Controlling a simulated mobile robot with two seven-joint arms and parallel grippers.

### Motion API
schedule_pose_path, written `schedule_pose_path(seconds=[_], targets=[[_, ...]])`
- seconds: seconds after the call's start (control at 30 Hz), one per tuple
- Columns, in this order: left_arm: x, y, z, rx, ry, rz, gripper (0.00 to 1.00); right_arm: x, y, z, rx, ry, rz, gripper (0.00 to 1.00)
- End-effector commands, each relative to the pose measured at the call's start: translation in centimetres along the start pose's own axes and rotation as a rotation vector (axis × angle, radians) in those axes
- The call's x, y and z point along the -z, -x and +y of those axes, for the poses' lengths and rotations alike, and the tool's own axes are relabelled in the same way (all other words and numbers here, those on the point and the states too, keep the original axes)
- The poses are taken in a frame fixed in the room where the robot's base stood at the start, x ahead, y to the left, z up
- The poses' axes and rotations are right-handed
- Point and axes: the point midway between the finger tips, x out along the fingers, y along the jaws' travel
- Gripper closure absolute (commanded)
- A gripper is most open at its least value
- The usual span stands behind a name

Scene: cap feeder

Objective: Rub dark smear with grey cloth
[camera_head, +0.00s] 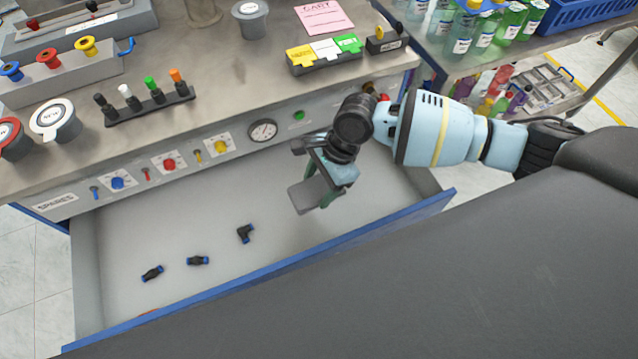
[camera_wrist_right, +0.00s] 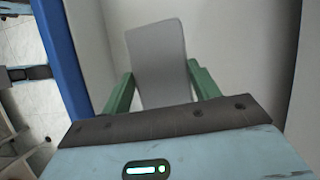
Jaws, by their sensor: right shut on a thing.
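The grey cloth (camera_head: 306,194) looks like a flat grey piece. My right gripper (camera_head: 325,192) is shut on it and holds it in or over the right part of the open drawer (camera_head: 195,231). In the right wrist view the cloth (camera_wrist_right: 158,60) sticks out between the green fingers of the gripper (camera_wrist_right: 162,86), with the pale drawer interior behind it. I cannot tell whether the cloth touches the drawer floor. I see no dark smear in either view; the gripper and cloth cover part of the drawer. My left gripper is not in view.
Several black and blue fittings (camera_head: 197,261) lie in the left and middle of the drawer. The drawer's blue front edge (camera_head: 270,275) is near the gripper; the control panel (camera_head: 180,157) stands behind. A bottle cart (camera_head: 560,40) is at the upper right.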

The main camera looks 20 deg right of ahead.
Motion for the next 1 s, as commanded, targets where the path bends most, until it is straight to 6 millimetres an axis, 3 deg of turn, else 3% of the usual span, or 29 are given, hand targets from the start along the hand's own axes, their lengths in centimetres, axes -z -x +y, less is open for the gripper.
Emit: schedule_pose_path(seconds=[0.03, 0.17, 0.33, 0.43, 0.67, 1.0], targets=[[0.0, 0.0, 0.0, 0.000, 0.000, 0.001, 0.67, 0.0, 0.0, 0.0, 0.000, 0.000, 0.000, 0.42], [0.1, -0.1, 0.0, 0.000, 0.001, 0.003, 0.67, 0.0, 0.0, 0.0, 0.000, 0.000, 0.000, 0.57], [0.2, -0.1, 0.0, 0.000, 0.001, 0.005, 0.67, -0.1, 0.7, -0.2, -0.015, 0.040, 0.001, 0.57], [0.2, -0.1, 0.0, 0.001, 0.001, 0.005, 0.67, -0.2, 2.1, -0.4, -0.050, 0.133, 0.002, 0.57], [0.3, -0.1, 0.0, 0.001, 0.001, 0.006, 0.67, -0.7, 8.6, -0.6, -0.216, 0.539, 0.004, 0.57], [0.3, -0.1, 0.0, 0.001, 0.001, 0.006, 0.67, -1.1, 19.3, 1.1, -0.485, 1.173, 0.006, 0.57]])
